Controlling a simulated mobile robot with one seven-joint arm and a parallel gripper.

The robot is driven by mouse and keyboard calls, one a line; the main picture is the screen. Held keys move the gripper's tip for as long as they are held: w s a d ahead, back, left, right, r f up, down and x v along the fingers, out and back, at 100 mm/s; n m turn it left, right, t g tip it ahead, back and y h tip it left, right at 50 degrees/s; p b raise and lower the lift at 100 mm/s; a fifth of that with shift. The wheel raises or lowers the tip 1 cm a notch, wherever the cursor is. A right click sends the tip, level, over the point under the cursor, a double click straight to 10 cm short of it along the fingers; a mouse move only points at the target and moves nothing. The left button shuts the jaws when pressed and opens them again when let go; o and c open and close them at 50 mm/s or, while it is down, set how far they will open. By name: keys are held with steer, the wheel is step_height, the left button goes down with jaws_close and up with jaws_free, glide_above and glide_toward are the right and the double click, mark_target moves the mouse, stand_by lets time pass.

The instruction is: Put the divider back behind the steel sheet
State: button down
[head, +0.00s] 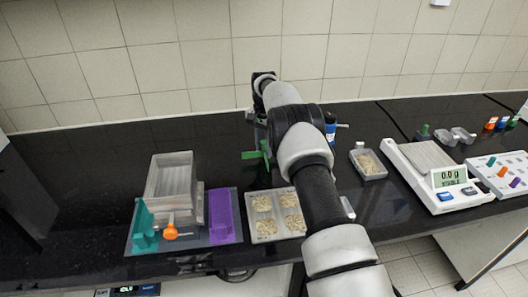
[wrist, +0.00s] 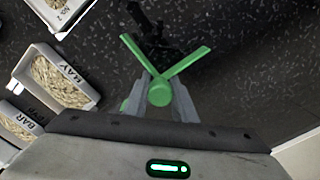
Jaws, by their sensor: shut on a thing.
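My gripper (wrist: 160,105) is shut on a green piece (wrist: 160,91) with a round knob and two thin arms spread in a V. I cannot tell for sure that this is the divider. In the head view, green (head: 254,156) shows beside my arm, which hides most of the gripper. The piece is held above the dark bench, and a black object (wrist: 150,40) lies beyond its arms. I cannot pick out the steel sheet for certain.
At left, a grey tray (head: 190,242) holds a clear box (head: 170,180), a teal part (head: 144,225), an orange knob (head: 170,233) and a purple block (head: 220,215). Grain trays (head: 262,228) stand beside it. A blue bottle (head: 330,124), grain box (head: 368,162) and balance (head: 440,178) stand right.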

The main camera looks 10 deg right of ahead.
steer(key=shift+f, duration=0.9)
steer(key=c, duration=1.5)
jaws_free()
steer(key=shift+o, duration=0.2)
